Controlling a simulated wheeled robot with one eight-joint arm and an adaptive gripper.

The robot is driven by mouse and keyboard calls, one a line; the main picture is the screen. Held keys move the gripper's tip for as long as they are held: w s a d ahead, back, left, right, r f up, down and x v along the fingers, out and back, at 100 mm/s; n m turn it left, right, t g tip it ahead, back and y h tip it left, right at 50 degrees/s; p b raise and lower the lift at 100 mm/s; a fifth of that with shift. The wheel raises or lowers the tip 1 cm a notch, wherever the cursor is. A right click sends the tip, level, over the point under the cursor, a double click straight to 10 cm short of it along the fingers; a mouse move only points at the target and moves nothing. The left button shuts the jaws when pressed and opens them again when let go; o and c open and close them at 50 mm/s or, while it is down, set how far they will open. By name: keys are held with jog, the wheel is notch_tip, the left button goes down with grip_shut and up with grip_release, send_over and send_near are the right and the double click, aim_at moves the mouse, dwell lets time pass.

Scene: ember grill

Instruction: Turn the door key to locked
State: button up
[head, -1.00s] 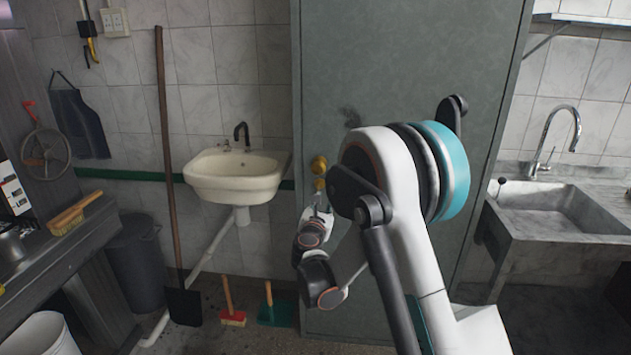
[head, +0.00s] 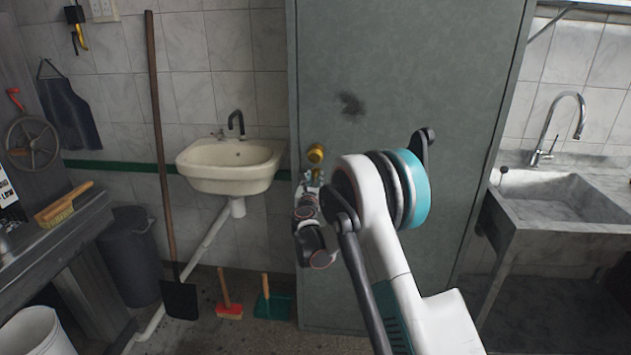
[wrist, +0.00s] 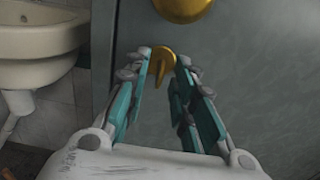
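The grey-green door (head: 390,120) stands in the middle of the head view. Its round brass knob (head: 315,153) is near the left edge, and it also shows at the top of the wrist view (wrist: 182,7). Below the knob, the brass door key (wrist: 160,66) shows in the wrist view, its bow hanging roughly downward with a slight tilt. My gripper (wrist: 164,62) is open, with its teal-padded fingertips on either side of the key. I see gaps beside the key but cannot tell how deep it lies between the fingers. In the head view my gripper (head: 311,182) is just below the knob.
A cream wash basin (head: 232,166) hangs on the wall left of the door. A long-handled shovel (head: 160,170) leans beside it. A concrete sink (head: 560,198) stands to the right.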

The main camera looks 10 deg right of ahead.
jog(key=shift+b+x, duration=0.35)
jog(key=shift+x, duration=1.25)
grip_shut()
